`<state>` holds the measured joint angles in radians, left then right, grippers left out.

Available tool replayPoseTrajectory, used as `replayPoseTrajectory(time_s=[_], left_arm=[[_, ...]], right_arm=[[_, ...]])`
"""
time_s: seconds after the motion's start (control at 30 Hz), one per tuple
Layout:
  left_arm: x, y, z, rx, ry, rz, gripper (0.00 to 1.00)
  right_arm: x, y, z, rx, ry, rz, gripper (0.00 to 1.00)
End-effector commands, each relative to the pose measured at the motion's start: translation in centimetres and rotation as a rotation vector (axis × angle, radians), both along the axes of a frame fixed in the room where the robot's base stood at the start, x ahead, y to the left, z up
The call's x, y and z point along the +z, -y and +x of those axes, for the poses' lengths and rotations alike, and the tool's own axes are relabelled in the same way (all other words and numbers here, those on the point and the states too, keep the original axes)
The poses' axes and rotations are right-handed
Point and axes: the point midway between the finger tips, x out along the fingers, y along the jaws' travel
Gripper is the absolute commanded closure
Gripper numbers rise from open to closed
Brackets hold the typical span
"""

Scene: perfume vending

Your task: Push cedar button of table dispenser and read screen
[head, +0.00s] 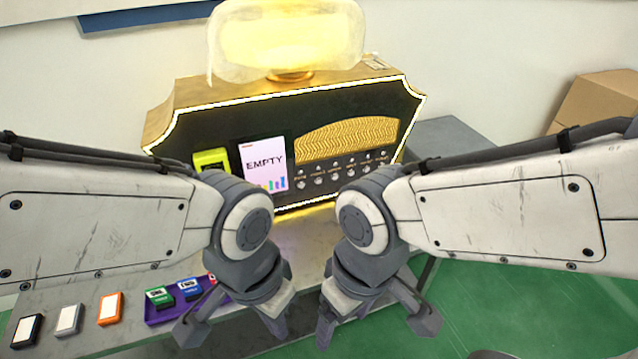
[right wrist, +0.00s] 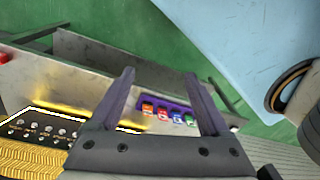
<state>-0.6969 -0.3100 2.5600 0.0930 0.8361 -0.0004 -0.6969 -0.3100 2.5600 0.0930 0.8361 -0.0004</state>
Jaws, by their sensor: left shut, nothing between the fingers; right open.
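The table dispenser (head: 225,110) is a black and gold machine with a glowing outline. Its screen (head: 264,163) reads "EMPTY" above small coloured bars. A row of round buttons (head: 335,177) with small labels lies to the right of the screen; I cannot read which one is cedar. The buttons also show in the right wrist view (right wrist: 50,129). My left gripper (head: 277,328) is shut and empty, in front of and below the dispenser. My right gripper (head: 325,335) is beside it, open and empty, its fingers spread in the right wrist view (right wrist: 159,80). Neither touches a button.
A yellow-green piece (head: 211,159) sits left of the screen. A purple tray (head: 160,315) holds several coloured cartridges at the table's front left. Black, grey and orange cartridges (head: 110,308) lie beside it. A cardboard box (head: 600,105) stands at the right.

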Motion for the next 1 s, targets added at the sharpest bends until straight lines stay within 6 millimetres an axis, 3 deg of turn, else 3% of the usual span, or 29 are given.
replayPoseTrajectory(time_s=[0.03, 0.17, 0.2, 1.0], left_arm=[[0.0, 0.0, 0.0, 0.0, 0.0, 0.0, 1.0], [0.0, 0.0, 0.0, 0.0, 0.0, 0.0, 1.0], [0.0, 0.0, 0.0, 0.0, 0.0, 0.0, 1.0], [0.0, 0.0, 0.0, 0.0, 0.0, 0.0, 1.0]], right_arm=[[0.0, 0.0, 0.0, 0.0, 0.0, 0.0, 0.43], [0.0, 0.0, 0.0, 0.0, 0.0, 0.0, 0.93], [0.0, 0.0, 0.0, 0.0, 0.0, 0.0, 1.0], [0.0, 0.0, 0.0, 0.0, 0.0, 0.0, 1.0]])
